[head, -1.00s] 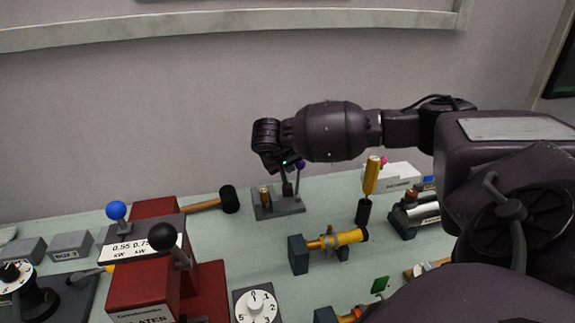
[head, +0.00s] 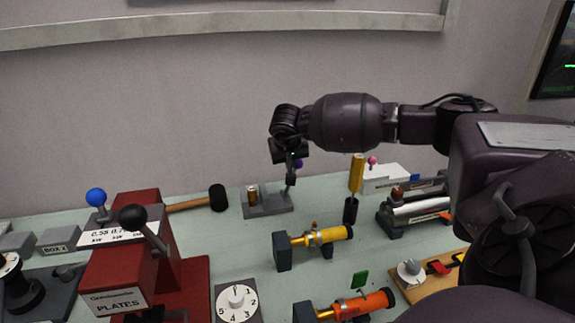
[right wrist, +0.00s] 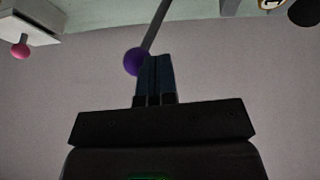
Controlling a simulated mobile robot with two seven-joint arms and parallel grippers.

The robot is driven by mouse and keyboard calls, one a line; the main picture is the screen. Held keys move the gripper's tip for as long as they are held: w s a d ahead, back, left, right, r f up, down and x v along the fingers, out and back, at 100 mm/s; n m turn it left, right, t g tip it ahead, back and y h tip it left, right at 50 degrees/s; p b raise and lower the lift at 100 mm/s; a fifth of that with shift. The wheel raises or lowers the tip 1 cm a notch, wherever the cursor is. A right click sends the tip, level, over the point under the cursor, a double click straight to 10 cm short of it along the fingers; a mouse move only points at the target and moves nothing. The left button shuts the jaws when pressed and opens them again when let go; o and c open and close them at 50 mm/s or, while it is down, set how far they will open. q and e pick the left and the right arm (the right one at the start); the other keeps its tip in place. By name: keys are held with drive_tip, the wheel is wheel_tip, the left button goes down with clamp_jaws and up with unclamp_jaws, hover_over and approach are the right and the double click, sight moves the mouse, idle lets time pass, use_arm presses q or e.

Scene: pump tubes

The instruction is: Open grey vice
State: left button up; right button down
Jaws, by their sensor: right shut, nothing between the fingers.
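The grey vice (head: 270,206) stands near the back of the bench, with a flat grey base and a brass-coloured cylinder (head: 252,195) on its left part. Its lever rises at the right end of the base and carries a purple ball (head: 299,164). The purple ball also shows in the right wrist view (right wrist: 132,61), just left of the fingertips. My right gripper (head: 291,174) points down at the lever; its fingers (right wrist: 157,60) are shut with nothing between them. They overlap the lever in the head view, so I cannot tell whether they touch it. My left gripper is out of view.
A black-headed mallet (head: 217,197) lies left of the vice. A yellow-handled tool (head: 356,175) stands to its right, near a white box (head: 385,178). A yellow tube (head: 325,236) in a grey holder is in front. The red plates press (head: 140,265) is front left.

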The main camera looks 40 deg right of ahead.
drive_tip(key=d, duration=0.1)
drive_tip(key=s+d+y, duration=0.1)
drive_tip(key=d+t+y, duration=0.1)
drive_tip(key=shift+s+f+m, duration=0.25)
drive_tip(key=shift+f+m, duration=0.15)
drive_tip(key=shift+s+d+f, duration=0.3)
drive_tip(key=shift+d, duration=0.25)
drive_tip(key=shift+s+d, duration=0.1)
approach(300, 162)
drive_tip(key=r, duration=0.2)
drive_tip(key=shift+s+a+y+p, duration=0.3)
drive_tip(key=shift+a+p, duration=0.1)
drive_tip(key=shift+a, duration=0.15)
idle(0.5)
